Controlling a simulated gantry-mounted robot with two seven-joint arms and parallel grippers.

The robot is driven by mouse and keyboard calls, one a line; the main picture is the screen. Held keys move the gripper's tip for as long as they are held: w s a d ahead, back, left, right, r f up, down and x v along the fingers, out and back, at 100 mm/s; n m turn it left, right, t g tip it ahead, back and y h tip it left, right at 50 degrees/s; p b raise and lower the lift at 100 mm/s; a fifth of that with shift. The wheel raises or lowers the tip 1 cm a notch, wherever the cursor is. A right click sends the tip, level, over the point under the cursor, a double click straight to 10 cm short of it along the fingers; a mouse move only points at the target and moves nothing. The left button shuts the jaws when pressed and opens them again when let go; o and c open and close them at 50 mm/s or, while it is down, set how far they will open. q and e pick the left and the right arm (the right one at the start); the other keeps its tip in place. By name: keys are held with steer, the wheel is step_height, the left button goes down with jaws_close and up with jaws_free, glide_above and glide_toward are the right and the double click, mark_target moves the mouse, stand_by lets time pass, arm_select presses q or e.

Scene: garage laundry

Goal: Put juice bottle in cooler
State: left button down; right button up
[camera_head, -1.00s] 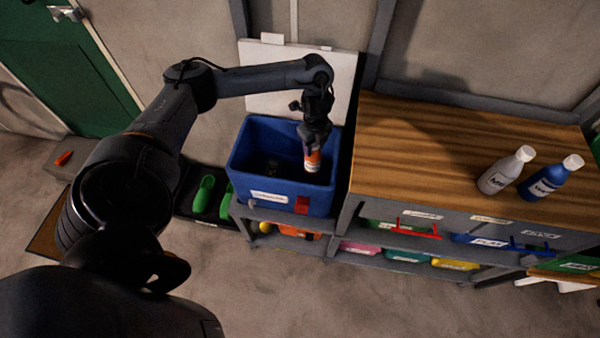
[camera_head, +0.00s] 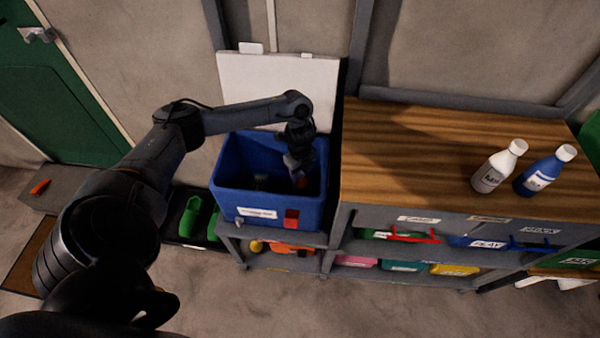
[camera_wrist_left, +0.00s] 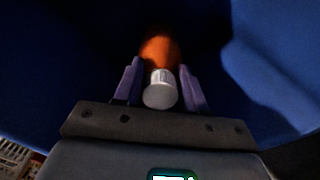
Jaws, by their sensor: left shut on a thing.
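The blue cooler (camera_head: 268,203) stands open on a shelf, with its white lid (camera_head: 275,85) upright behind it. My left gripper (camera_head: 300,180) reaches down inside the cooler, near its right wall. In the left wrist view my left gripper (camera_wrist_left: 162,88) is shut on the juice bottle (camera_wrist_left: 160,52), which is orange with a white cap facing the camera. Blue cooler walls surround it there. In the head view the bottle is mostly hidden by the gripper and shadow. I cannot tell whether it touches the cooler floor. My right gripper is not in view.
A wooden-topped workbench (camera_head: 440,155) stands right of the cooler, with a white bottle (camera_head: 498,167) and a blue bottle (camera_head: 545,171) on it. Green shoes (camera_head: 190,216) lie on a tray to the left. Something dark sits in the cooler's left part, too dim to identify.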

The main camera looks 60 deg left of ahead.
arm_select(q)
steer(key=shift+f, duration=0.2)
steer(key=c, duration=0.6)
jaws_free()
steer(key=shift+r, duration=0.1)
steer(key=shift+r, duration=0.25)
step_height(320, 180, up, 12)
steer(key=p, duration=0.6)
steer(key=shift+f+p, duration=0.1)
steer(key=shift+p, duration=0.2)
